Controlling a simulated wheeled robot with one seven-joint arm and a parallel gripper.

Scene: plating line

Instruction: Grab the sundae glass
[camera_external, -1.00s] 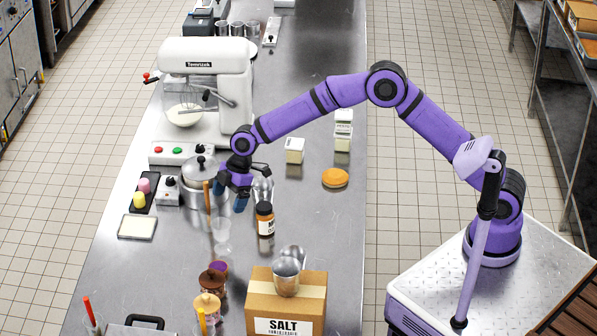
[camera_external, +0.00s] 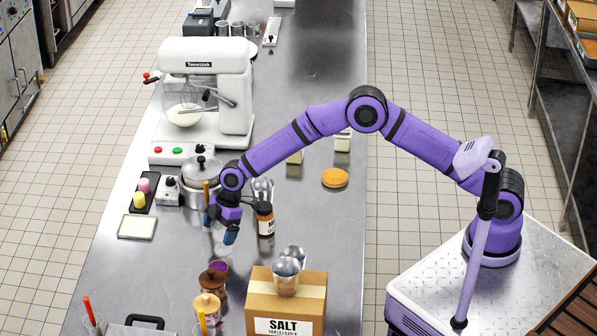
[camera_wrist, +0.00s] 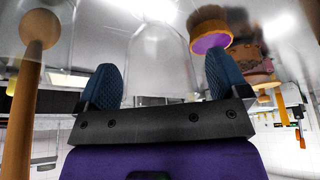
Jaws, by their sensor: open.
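The sundae glass (camera_external: 222,249) is clear and faint on the steel counter, partly hidden by my gripper (camera_external: 220,227) in the external view. In the wrist view, a clear rounded glass (camera_wrist: 160,45) shows between and beyond the two blue fingertips. My gripper, also in the wrist view (camera_wrist: 160,80), is open, with a finger on either side of the glass outline. I cannot tell whether either finger touches it.
A pot (camera_external: 204,172) with a wooden handle beside it stands just behind my gripper. A brown-labelled jar (camera_external: 265,220) is close on the right. Topping jars (camera_external: 212,279) and a salt box (camera_external: 287,300) stand in front.

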